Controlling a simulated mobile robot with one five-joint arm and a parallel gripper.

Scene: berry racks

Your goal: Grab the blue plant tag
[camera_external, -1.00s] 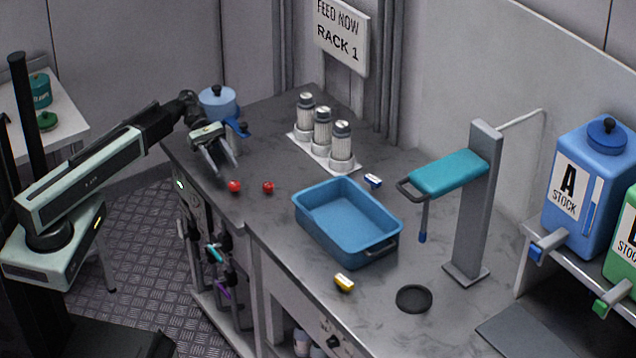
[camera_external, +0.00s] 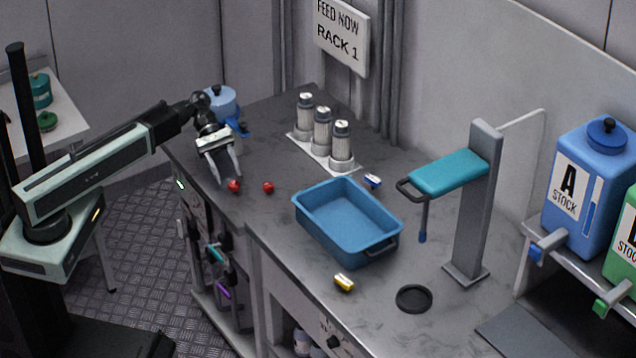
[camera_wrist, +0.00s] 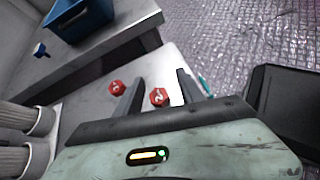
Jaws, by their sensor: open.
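The blue plant tag (camera_external: 373,181), small with a white label face, lies on the dark counter behind the blue tray in the external view. In the wrist view a small blue piece (camera_wrist: 40,50), likely this tag, lies at the upper left, well away from my fingers. My gripper (camera_external: 230,180) is open over the left end of the counter, left of the tag and apart from it. In the wrist view its fingers (camera_wrist: 160,78) are spread, with one red piece (camera_wrist: 159,97) showing between them; no held object shows.
Another red piece (camera_external: 268,187) lies right of my gripper. The blue tray (camera_external: 318,236) stands mid-counter, with a yellow tag (camera_external: 344,282) in front. A rack of white cylinders (camera_external: 322,130) stands behind. A grey post with a teal arm (camera_external: 450,173) rises at the right.

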